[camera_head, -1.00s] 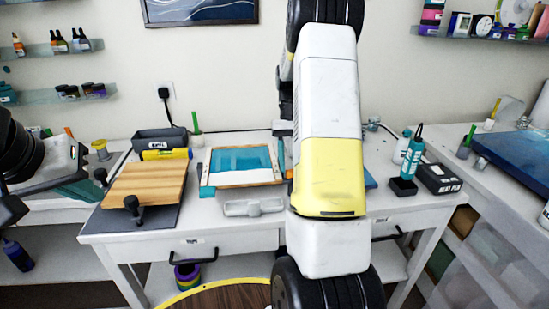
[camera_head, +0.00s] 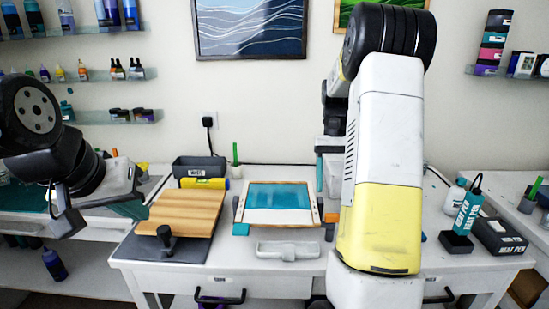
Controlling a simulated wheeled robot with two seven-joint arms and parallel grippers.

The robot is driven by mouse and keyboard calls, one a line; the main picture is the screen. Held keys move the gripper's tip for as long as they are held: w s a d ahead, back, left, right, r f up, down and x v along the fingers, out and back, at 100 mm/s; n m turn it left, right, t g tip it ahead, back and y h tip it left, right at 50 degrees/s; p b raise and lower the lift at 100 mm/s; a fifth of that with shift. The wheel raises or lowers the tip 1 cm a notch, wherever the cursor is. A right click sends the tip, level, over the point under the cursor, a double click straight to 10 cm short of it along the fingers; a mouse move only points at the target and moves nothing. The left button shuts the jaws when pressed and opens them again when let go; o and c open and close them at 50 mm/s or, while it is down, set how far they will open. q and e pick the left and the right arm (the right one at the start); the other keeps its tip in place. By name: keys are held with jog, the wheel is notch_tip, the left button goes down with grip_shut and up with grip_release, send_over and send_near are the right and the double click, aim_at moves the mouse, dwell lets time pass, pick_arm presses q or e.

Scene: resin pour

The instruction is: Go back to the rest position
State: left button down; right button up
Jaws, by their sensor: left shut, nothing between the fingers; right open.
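My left gripper (camera_head: 128,207) is at the left, over the left end of the workbench. Its teal-grey fingers are together, with nothing seen between them. My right arm crosses the front of the view, and my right gripper (camera_head: 320,175) is partly hidden behind it. It is open, with a teal finger showing beside the right end of the wooden frame (camera_head: 243,204). I cannot tell whether the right gripper touches the frame.
Wall shelves (camera_head: 120,76) hold bottles.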

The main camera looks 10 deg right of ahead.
jog(key=s+a+r+n+t, duration=0.1)
jog(key=s+a+r+t, duration=0.4)
jog(key=s+a, duration=0.3)
jog(key=s+a+r+n+t+y, duration=0.1)
jog(key=s+a+r+t, duration=0.3)
jog(key=s+a, duration=0.4)
jog(key=shift+s+a+r+n+t, duration=0.2)
jog(key=shift+s+r+n+t, duration=0.15)
jog(key=shift+n+t, duration=0.4)
